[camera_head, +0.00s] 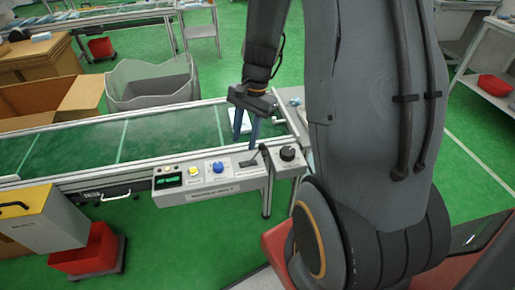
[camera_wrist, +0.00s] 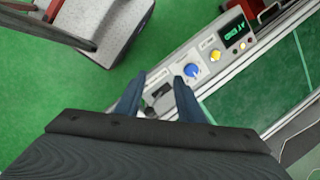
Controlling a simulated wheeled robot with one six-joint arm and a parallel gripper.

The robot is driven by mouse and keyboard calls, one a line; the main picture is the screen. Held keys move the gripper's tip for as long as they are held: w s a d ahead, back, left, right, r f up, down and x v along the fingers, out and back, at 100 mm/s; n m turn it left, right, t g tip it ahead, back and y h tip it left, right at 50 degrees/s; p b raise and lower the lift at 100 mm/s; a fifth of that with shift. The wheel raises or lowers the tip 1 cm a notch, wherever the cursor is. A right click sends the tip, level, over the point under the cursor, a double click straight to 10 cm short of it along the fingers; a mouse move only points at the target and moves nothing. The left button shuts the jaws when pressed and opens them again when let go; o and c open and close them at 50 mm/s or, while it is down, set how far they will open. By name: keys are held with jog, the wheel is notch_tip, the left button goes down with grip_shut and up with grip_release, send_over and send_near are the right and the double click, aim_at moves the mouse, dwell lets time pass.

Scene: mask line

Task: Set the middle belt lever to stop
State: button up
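The control box (camera_head: 208,183) is fixed to the near side of the conveyor belt (camera_head: 150,140). On its top are a lit green display (camera_head: 168,181), a yellow knob (camera_head: 194,171), a blue knob (camera_head: 218,168) and a dark lever (camera_head: 252,160) near its right end. The wrist view also shows the blue knob (camera_wrist: 191,70) and the lever (camera_wrist: 158,92). My gripper (camera_head: 246,138) points down above the lever. In the wrist view its two blue fingers are apart, with the lever between them; contact cannot be told. The lever's setting label is too small to read.
A black rotary knob (camera_head: 288,153) sits on a separate box just right of the lever. A grey bin (camera_head: 150,85) and cardboard boxes (camera_head: 50,100) stand behind the belt. A yellow-topped case (camera_head: 38,215) and a red bin (camera_head: 90,252) stand at the front left.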

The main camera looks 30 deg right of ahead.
aim_at(258, 152)
jog(key=w+d+f+m+p, duration=0.1)
jog(key=d+f+m, duration=0.2)
jog(key=w+d+f+m+y+p, duration=0.1)
jog(key=w+d+f+m, duration=0.1)
jog(key=d+f+m, duration=0.1)
jog(key=w+d+f+m+t+y+p, duration=0.1)
jog(key=d+f+m, duration=0.1)
jog(key=d+m, duration=0.2)
jog(key=shift+w+d+f+m, duration=0.15)
jog(key=shift+w+f+m, duration=0.25)
jog(key=shift+m, duration=0.2)
jog(key=shift+p+x, duration=0.85)
jog(key=shift+x, duration=3)
jog(key=shift+w, duration=0.1)
grip_shut()
